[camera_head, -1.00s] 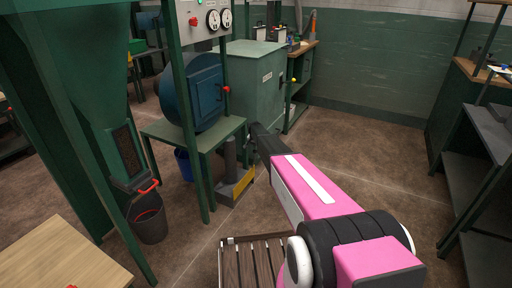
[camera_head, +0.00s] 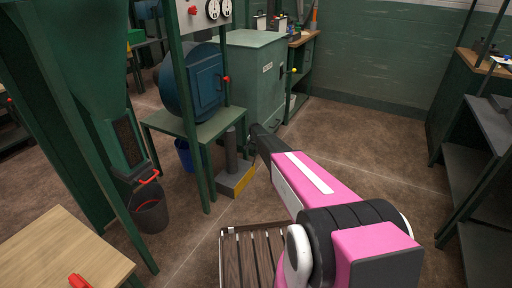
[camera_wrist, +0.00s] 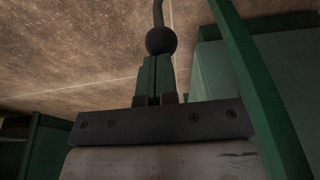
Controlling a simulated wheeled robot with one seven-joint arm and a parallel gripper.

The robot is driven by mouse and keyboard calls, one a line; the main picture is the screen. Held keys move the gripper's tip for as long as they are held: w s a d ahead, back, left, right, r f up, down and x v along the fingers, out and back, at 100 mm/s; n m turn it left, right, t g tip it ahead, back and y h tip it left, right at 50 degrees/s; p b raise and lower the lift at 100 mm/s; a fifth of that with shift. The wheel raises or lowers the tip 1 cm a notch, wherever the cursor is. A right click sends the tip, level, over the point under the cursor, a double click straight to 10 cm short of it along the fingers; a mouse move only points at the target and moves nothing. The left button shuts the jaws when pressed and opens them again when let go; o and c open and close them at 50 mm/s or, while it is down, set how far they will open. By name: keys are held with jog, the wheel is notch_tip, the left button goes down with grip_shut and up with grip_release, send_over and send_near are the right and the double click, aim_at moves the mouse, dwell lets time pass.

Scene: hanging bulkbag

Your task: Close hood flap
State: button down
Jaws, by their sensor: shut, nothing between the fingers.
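I cannot surely tell which part is the hood flap. A blue round housing (camera_head: 190,85) with a flat blue door (camera_head: 209,92) and a red knob (camera_head: 226,79) stands on a green stand, left of my arm's end. My gripper (camera_head: 254,130) points away from me, right of the stand; its fingers are hard to make out in the head view. In the wrist view, my gripper (camera_wrist: 154,78) shows two narrow fingers shut together, empty. A dark ball (camera_wrist: 160,41) on a thin rod shows just beyond the fingertips; I cannot tell whether they touch it.
A green cabinet (camera_head: 257,80) stands behind the gripper. A grey post on a yellow-edged base (camera_head: 236,178) is below it. A slatted wooden rack (camera_head: 252,258) is near my base. Shelves (camera_head: 470,160) stand at right. Open floor (camera_head: 370,140) lies between.

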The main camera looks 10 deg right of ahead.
jog(key=shift+f, duration=0.4)
jog(key=shift+d+r, duration=0.1)
jog(key=shift+r, duration=0.2)
jog(key=w+d+v, duration=0.1)
jog(key=v, duration=1.3)
jog(key=s+r+n, duration=0.2)
jog(key=s+r, duration=0.2)
jog(key=s, duration=1.4)
jog(key=s+r+n+g, duration=0.1)
jog(key=s+r, duration=0.4)
jog(key=s, duration=1.3)
jog(key=s+r+n+g+y, duration=0.1)
jog(key=s+r+n, duration=0.3)
jog(key=s, duration=1.4)
jog(key=shift+s+a+r, duration=0.35)
jog(key=shift+a, duration=0.15)
